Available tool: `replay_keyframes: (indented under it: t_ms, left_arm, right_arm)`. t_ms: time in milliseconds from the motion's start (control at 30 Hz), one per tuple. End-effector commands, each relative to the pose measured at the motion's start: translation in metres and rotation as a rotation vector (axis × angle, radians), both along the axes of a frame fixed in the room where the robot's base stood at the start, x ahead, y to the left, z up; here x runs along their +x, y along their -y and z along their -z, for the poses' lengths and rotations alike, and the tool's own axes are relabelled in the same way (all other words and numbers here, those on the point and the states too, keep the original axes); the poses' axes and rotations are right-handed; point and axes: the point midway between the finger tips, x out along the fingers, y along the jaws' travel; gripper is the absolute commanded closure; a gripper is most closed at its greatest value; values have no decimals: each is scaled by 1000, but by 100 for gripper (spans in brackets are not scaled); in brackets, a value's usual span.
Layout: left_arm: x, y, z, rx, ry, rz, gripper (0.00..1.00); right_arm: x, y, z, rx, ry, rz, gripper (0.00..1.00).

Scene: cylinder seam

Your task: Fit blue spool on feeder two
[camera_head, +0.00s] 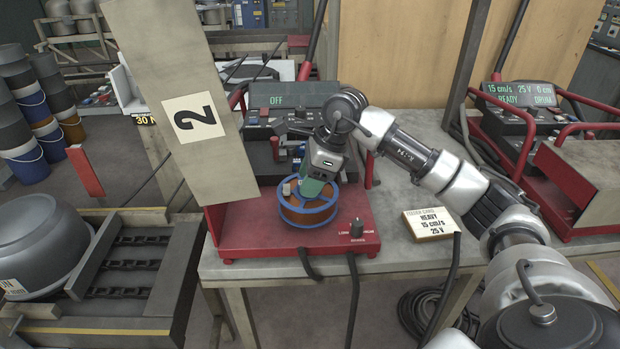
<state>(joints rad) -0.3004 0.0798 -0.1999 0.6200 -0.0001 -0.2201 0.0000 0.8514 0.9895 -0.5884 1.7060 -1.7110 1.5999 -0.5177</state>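The blue spool (282,217), a blue-rimmed reel wound with copper-coloured wire, is at the front of the red feeder (240,240) on the left table. A board with a black 2 on a white label (194,118) stands tilted beside this feeder, whose display (276,100) reads OFF. My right gripper (313,190) reaches down over the middle of the spool, with a greenish part at its tip. Its fingertips are partly hidden, so I cannot tell whether they hold the spool or how the spool sits on the feeder. My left gripper is not in view.
A second red feeder (585,180) at right shows READY and DRUM. A black knob (357,228) stands on the left feeder's base. Cables hang off the table's front. A large grey vessel (40,240) is at left.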

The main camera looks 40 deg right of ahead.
Motion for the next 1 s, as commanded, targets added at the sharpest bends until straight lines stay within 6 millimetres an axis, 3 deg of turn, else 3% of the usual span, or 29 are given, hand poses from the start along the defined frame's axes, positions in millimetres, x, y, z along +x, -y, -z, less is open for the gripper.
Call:
replay_keyframes:
  t_ms: [33,167,500,1000]
  left_arm:
    - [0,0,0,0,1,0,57]
    - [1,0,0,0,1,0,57]
    - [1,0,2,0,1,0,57]
    - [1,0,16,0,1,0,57]
  right_arm:
    - [0,0,-1,0,2,1,43]
    - [0,0,0,-1,-1,0,25]
    - [-2,2,-1,-4,-7,0,25]
    - [-19,31,-85,-2,1,2,25]
